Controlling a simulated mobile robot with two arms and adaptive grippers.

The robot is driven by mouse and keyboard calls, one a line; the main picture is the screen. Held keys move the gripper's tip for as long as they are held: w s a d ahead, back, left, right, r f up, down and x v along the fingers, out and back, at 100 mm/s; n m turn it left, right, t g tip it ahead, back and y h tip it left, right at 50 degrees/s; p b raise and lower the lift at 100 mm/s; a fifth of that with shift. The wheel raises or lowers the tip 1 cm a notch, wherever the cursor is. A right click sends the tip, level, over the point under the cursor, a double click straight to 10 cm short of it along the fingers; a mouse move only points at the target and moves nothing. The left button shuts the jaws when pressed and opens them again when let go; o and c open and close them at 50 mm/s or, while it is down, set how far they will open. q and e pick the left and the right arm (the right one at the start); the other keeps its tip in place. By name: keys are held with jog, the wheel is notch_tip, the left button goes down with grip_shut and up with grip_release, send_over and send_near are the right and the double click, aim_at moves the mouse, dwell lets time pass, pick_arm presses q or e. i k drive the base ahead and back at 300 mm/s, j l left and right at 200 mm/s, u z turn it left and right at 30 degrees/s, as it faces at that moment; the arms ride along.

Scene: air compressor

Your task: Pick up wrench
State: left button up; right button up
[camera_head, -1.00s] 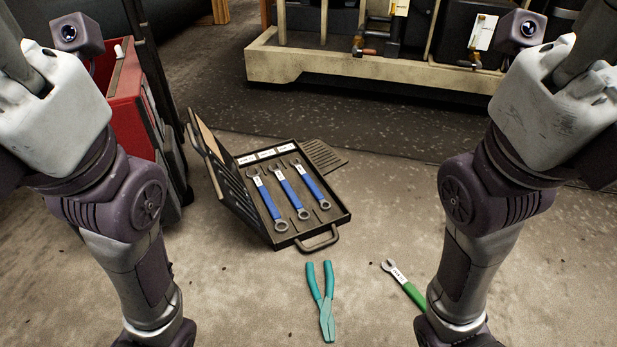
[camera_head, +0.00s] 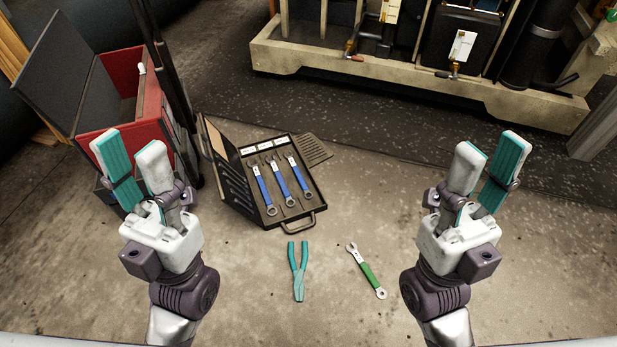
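A wrench with a green handle (camera_head: 368,273) lies on the floor right of centre, its open jaw end pointing up and left. Three blue-handled wrenches (camera_head: 283,184) lie side by side in an open dark case (camera_head: 315,203) on the floor. My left gripper (camera_head: 130,158) is at the left, empty, its two fingers apart and pointing up. My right gripper (camera_head: 485,172) is at the right, empty, its fingers apart, to the right of the green wrench and raised above the floor.
Teal pliers (camera_head: 299,268) lie on the floor left of the green wrench. A red toolbox (camera_head: 127,72) with its lid open stands at the upper left. A compressor on a beige base frame (camera_head: 400,84) stands at the back.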

aim_at(300, 177)
jog(key=l+u, duration=0.35)
jog(key=l, duration=0.4)
jog(key=k+l+u, duration=0.1)
jog(key=l+u, duration=0.3)
jog(key=l, duration=0.35)
jog(key=i+l+u, duration=0.5)
jog(key=l, duration=0.15)
jog(key=l+u, duration=0.25)
jog(key=i+l+u, duration=0.25)
jog(key=i+l, duration=0.2)
jog(key=i, duration=0.2)
